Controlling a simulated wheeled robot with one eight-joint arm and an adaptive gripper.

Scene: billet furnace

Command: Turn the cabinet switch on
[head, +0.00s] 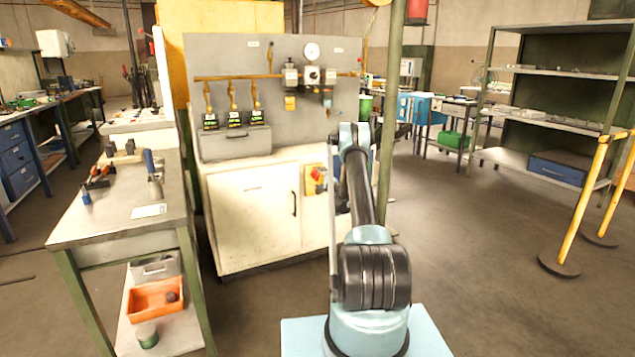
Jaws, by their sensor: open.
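The white cabinet (253,215) stands at the centre-left with a dark vertical handle on its door. The cabinet switch (316,180), a red knob on a yellow plate, is on the cabinet front to the right of the door. The knob is too small for me to tell its position. My arm reaches up from the bottom and bends down beyond its elbow. My gripper (342,197) is mostly hidden behind my arm, just right of the switch in the picture. It is open, and I see nothing in it. Contact with the switch cannot be told.
A grey panel with gauges and pipes (235,60) rises behind the cabinet. A metal workbench (120,215) with tools stands left. A green post (390,110) stands right of the cabinet. Shelves (560,75) and a yellow rail (583,205) are at right. Floor between is clear.

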